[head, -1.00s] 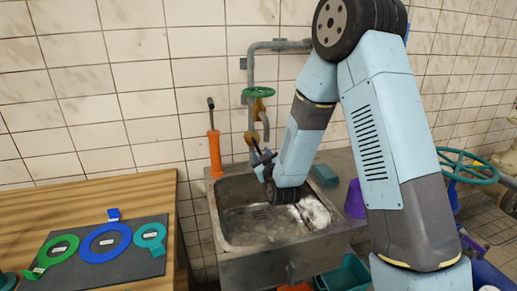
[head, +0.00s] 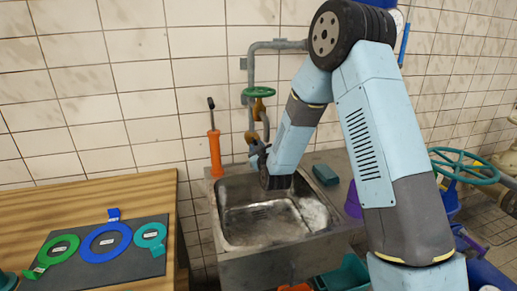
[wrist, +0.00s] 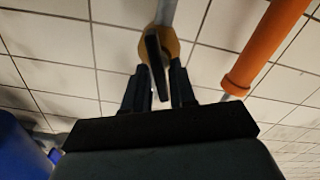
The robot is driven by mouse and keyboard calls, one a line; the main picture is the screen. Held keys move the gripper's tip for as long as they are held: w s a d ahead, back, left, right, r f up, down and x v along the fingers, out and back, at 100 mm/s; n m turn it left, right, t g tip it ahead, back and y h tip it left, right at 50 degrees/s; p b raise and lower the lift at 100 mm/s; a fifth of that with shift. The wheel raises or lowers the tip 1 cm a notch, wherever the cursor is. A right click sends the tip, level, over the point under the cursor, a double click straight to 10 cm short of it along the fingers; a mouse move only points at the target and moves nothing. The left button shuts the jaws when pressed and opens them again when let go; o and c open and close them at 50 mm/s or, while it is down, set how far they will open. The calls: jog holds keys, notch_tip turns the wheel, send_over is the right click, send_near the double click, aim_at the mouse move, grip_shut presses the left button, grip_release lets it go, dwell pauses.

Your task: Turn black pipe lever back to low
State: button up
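The black lever (wrist: 154,62) shows in the wrist view as a dark bar in front of a brass valve body (wrist: 172,46) on a grey pipe. My gripper (wrist: 161,84) is open, with one finger on each side of the lever's lower part. A gap shows on both sides, so the fingers do not look closed on it. In the head view my gripper (head: 258,153) is just below the lower brass fitting (head: 251,137) on the wall pipe (head: 250,75). There the lever is too small and dark to tell from the fingers.
An orange-handled tool (head: 215,155) stands left of the pipe. A green handwheel (head: 258,92) sits above the brass fittings. A metal sink (head: 265,228) lies below my wrist. A wooden table (head: 150,190) with coloured rings is at left; a purple object (head: 353,203) is at right.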

grip_shut()
jog(key=shift+d+m, duration=0.15)
jog(key=shift+m, duration=1.95)
jog(key=shift+o, duration=1.4)
grip_release()
jog(key=v, duration=1.3)
jog(key=shift+s+d, duration=0.15)
jog(key=shift+s, duration=0.2)
